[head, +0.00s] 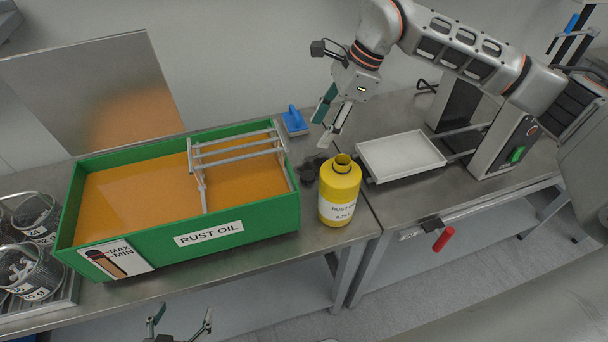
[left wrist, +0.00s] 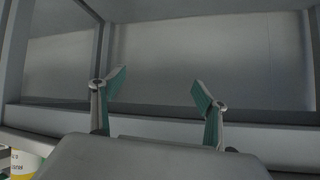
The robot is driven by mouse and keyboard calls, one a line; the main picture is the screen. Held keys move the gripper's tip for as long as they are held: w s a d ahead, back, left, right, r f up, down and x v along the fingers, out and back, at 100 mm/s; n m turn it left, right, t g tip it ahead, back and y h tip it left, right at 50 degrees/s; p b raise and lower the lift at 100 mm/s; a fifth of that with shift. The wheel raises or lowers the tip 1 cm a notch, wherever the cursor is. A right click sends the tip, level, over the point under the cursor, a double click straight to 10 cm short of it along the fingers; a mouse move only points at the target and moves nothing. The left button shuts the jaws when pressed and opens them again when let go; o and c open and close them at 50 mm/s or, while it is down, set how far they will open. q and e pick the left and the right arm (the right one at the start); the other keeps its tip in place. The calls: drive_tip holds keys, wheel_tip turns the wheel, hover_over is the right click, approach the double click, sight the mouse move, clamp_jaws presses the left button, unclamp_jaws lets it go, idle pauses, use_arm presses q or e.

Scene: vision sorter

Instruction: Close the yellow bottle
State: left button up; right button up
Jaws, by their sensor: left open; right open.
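The yellow bottle (head: 339,205) stands upright on the steel bench near its front edge, just right of the green tank. Its neck is open at the top, with no cap on it. Small dark objects (head: 308,171) lie behind it to the left; I cannot tell if one is a cap. My right gripper (head: 319,134) is open and empty, above and behind the bottle. My left gripper (head: 183,313) is open and empty, low in front of the bench. In the left wrist view its fingers (left wrist: 158,92) are spread, and part of the bottle (left wrist: 24,163) shows at lower left.
The green rust oil tank (head: 235,237) fills the middle of the bench, with a metal rack (head: 240,150) over it. A white tray device (head: 400,155) stands to the right. A blue-handled tool (head: 294,121) lies behind the tank. Baskets of parts (head: 35,270) sit at left.

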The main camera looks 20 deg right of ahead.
drive_tip(key=b, duration=0.3)
approach(308, 178)
drive_tip(key=w, duration=0.2)
use_arm(q)
drive_tip(key=f, duration=0.3)
drive_tip(key=s+f, duration=0.1)
drive_tip(key=shift+s+d+f+b, duration=0.1)
drive_tip(key=shift+d+f+b, duration=0.3)
use_arm(e)
drive_tip(key=shift+s+f, duration=0.1)
drive_tip(key=shift+f, duration=0.1)
drive_tip(key=shift+x, duration=1.3)
drive_tip(key=shift+s, duration=0.1)
use_arm(q)
drive_tip(key=shift+a, duration=0.1)
use_arm(e)
drive_tip(key=shift+f, duration=0.1)
